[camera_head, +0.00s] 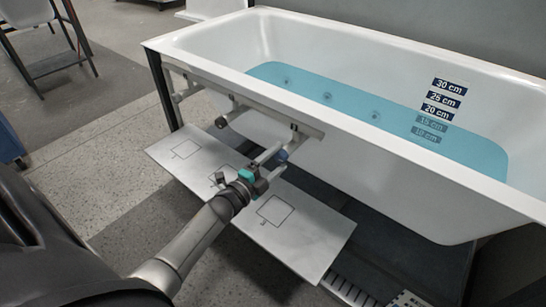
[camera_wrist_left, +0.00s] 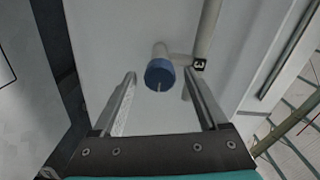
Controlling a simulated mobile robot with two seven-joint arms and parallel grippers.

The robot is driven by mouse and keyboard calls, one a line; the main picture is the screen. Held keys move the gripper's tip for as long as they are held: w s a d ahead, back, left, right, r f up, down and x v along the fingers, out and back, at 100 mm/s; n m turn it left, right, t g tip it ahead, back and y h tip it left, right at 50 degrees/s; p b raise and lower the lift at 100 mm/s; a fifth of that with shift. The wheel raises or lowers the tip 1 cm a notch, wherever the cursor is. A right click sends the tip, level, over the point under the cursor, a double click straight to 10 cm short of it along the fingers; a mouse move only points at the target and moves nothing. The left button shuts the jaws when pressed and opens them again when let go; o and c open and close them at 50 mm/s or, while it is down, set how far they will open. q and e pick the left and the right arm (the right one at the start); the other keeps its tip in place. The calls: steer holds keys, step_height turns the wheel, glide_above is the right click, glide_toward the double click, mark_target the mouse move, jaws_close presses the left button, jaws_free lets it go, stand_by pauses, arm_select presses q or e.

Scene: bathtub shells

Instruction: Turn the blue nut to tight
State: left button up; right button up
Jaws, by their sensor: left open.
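The blue nut (camera_wrist_left: 159,76) is a round cap with a pale line on its face, on the end of a grey pipe fitting marked 3. In the head view the nut (camera_head: 282,155) is small, under the tub's front edge. My left gripper (camera_head: 273,162) is open and points at the nut. In the left wrist view the nut appears centred between the two fingertips, with a gap on each side. I cannot tell whether the tips reach past its face. My right gripper is not in view.
A white bathtub (camera_head: 400,150) holding blue water stands above the pipes. A grey pipe (camera_head: 240,105) with other fittings runs under its rim. A pale panel (camera_head: 300,235) with square outlines lies below my left gripper. Open floor is at the left.

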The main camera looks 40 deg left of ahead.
arm_select(q)
steer(key=shift+s, duration=0.5)
steer(key=s+a+p, duration=0.1)
steer(key=s+p, duration=0.3)
steer(key=s, duration=1)
steer(key=shift+s+p, duration=0.15)
steer(key=shift+p, duration=0.15)
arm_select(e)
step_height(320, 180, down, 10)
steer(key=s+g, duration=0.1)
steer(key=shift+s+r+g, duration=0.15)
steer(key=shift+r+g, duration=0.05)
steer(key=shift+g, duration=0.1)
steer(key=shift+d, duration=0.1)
